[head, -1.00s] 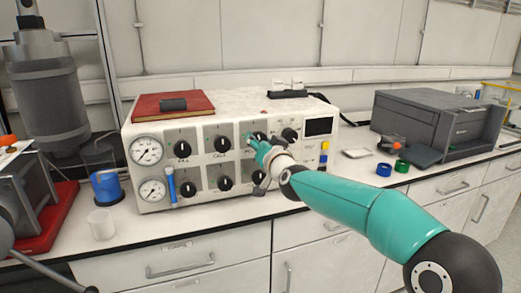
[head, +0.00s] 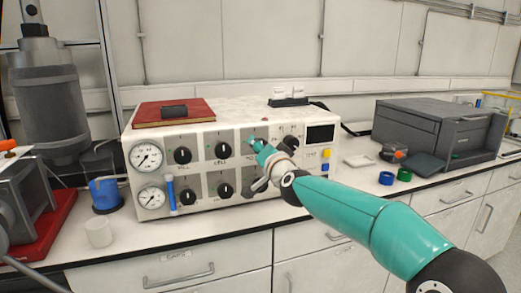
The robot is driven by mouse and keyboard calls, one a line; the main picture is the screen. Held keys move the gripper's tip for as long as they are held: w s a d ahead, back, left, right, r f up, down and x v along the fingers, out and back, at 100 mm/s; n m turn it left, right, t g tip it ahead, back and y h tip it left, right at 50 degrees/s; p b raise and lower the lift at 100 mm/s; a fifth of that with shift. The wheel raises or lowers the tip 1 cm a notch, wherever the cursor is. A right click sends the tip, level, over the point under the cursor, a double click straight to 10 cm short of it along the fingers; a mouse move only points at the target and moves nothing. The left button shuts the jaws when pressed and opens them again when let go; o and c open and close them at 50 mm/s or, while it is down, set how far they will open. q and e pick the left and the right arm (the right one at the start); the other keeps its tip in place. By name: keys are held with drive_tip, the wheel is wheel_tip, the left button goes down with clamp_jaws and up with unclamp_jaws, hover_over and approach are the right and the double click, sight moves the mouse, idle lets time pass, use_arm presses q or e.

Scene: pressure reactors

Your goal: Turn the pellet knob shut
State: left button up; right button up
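The white control box (head: 150,212) stands on the bench with two rows of black knobs on its front. In the upper row I see a left knob (head: 183,156), a second knob (head: 223,151) and a far-right knob (head: 291,142). The labels are too small to read surely, so I cannot tell which is the pellet knob. My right gripper (head: 257,146) is at the upper row, right of the second knob, and covers the panel there. Contact with a knob and its finger opening cannot be made out. My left gripper is not in view.
Two gauges (head: 147,156) and a blue-topped tube (head: 171,195) are at the panel's left. A red book (head: 165,113) lies on the box. A blue cup (head: 105,195) and a white beaker (head: 98,232) stand left. A grey printer (head: 425,135) and colored rings (head: 387,178) are right.

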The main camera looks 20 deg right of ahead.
drive_tip(key=shift+f, duration=0.15)
drive_tip(key=o, duration=1.1)
drive_tip(key=shift+d, duration=0.1)
drive_tip(key=shift+o, duration=0.2)
drive_tip(key=s, duration=1.2)
drive_tip(key=shift+d, duration=0.15)
